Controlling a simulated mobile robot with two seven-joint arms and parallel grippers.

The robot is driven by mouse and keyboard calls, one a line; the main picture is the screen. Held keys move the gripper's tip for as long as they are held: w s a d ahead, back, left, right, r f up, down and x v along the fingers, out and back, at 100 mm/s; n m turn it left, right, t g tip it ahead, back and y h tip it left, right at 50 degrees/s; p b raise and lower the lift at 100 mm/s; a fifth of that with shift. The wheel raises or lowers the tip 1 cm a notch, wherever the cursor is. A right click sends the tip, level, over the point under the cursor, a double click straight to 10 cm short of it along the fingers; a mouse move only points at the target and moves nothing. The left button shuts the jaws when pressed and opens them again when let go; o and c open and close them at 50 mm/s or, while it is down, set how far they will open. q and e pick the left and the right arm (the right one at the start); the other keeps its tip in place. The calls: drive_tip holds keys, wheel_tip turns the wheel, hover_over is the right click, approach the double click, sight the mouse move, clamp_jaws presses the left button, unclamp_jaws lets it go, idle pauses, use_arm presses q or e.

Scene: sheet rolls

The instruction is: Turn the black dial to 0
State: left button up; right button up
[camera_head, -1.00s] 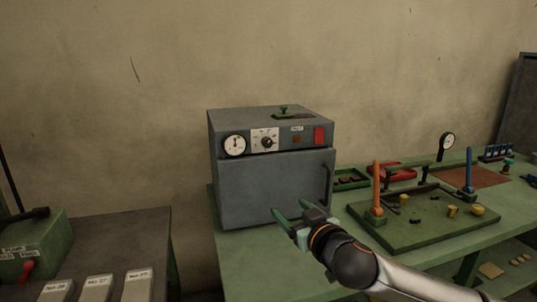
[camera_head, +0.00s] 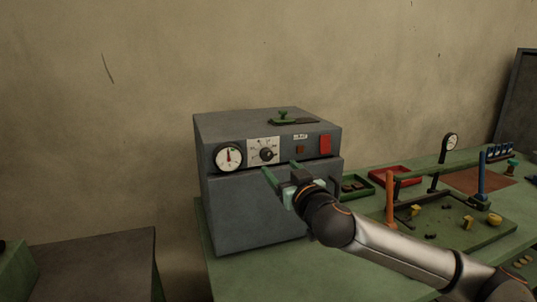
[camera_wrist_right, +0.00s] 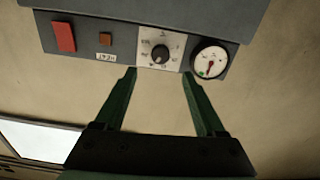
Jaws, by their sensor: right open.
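The black dial (camera_head: 267,155) sits on a white scale plate on the front panel of a grey oven-like box (camera_head: 255,210). It also shows in the right wrist view (camera_wrist_right: 160,54), upside down, between the gripper's fingers and beyond their tips. The scale marks are too small to read surely. My right gripper (camera_head: 283,171) is open and empty, just below and in front of the dial, apart from it. Its green fingers also show in the right wrist view (camera_wrist_right: 160,80). My left gripper is in neither current view.
A round gauge (camera_head: 229,157) is left of the dial; a red switch (camera_head: 325,145) and a small button are right of it. A green tool lies on the box top. The green bench (camera_head: 350,265) holds trays and a green fixture board (camera_head: 440,245) at right.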

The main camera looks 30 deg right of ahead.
sight(268, 156)
drive_tip(key=p+x, duration=0.1)
drive_tip(key=x, duration=0.7)
drive_tip(key=shift+w, duration=0.25)
clamp_jaws()
idle(0.3)
